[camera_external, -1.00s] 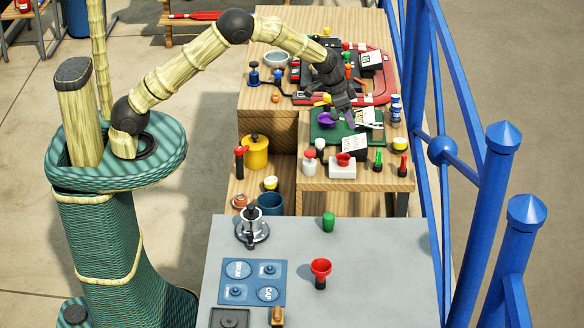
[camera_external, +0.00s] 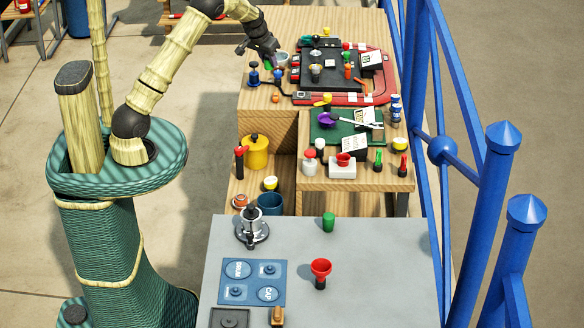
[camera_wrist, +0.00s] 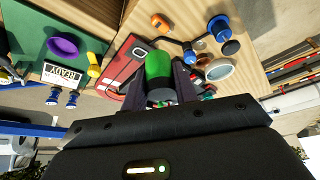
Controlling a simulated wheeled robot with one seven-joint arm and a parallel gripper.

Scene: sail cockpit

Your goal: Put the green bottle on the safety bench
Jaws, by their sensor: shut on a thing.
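My gripper (camera_external: 262,56) is raised over the left part of the far wooden bench (camera_external: 262,98), near a metal bowl (camera_external: 283,59). In the wrist view my gripper (camera_wrist: 160,92) is shut on the green bottle (camera_wrist: 158,66), which lies between its two dark fingers. The fingers and the palm hide part of the bottle. I cannot make out the bottle clearly in the external view. I cannot tell from the frames which surface is named the safety bench.
Blue-topped items (camera_external: 253,75) stand by the bowl. A red tray (camera_external: 381,84) lies to the right. A green mat (camera_external: 322,131) holds a purple item. A blue railing (camera_external: 443,150) runs along the right.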

